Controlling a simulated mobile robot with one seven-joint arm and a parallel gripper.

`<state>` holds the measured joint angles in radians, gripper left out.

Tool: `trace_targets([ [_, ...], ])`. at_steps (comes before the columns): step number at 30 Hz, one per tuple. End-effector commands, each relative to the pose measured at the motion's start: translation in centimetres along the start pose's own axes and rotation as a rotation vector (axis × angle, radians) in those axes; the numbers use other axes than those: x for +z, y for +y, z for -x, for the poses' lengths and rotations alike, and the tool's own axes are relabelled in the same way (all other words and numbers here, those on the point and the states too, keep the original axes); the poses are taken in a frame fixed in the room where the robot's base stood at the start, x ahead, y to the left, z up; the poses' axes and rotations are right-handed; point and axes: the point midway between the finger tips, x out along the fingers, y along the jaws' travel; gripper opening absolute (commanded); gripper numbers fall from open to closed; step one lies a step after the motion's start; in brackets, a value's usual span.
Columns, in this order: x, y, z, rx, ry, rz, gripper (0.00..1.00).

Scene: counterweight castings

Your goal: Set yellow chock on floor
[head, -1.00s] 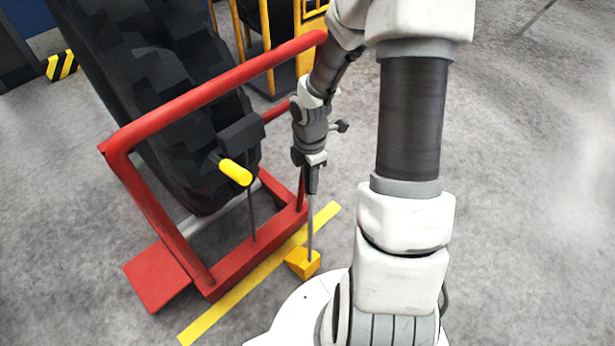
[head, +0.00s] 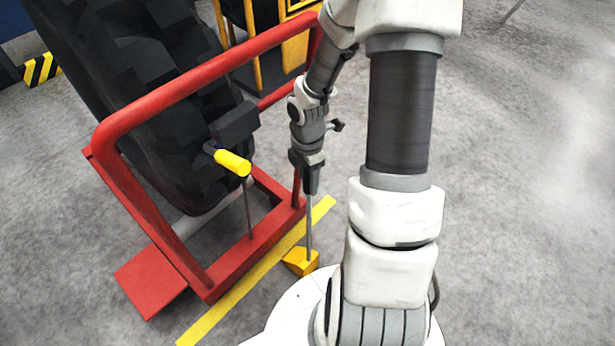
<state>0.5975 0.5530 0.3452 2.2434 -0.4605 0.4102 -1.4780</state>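The yellow chock (head: 300,263) is a small wedge-shaped block with a grey upright rod (head: 309,222) rising from it. It is low down at the floor, beside the yellow floor line and close to my white base. I cannot tell whether its underside touches the floor. My gripper (head: 311,187) points down above the chock, at the top of the rod. It appears shut on the rod; its fingers are small and partly hidden.
A red tubular frame (head: 200,85) stands left of my arm around a large black tyre (head: 130,90). A yellow-gripped lever (head: 233,163) sticks out inside the frame. The yellow line (head: 235,295) runs along its foot. Grey floor at right is clear.

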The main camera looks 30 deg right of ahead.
Motion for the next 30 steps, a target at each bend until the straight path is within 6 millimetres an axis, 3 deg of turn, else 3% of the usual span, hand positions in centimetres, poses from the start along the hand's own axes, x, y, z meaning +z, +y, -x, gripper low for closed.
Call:
trace_targets([
  [13,0.0,0.0,0.9,0.0,0.0,-0.001,0.68],
  [24,0.1,0.1,8.4,0.003,-0.001,-0.002,0.68],
  [30,0.1,0.1,11.4,0.002,-0.001,-0.001,0.68],
])
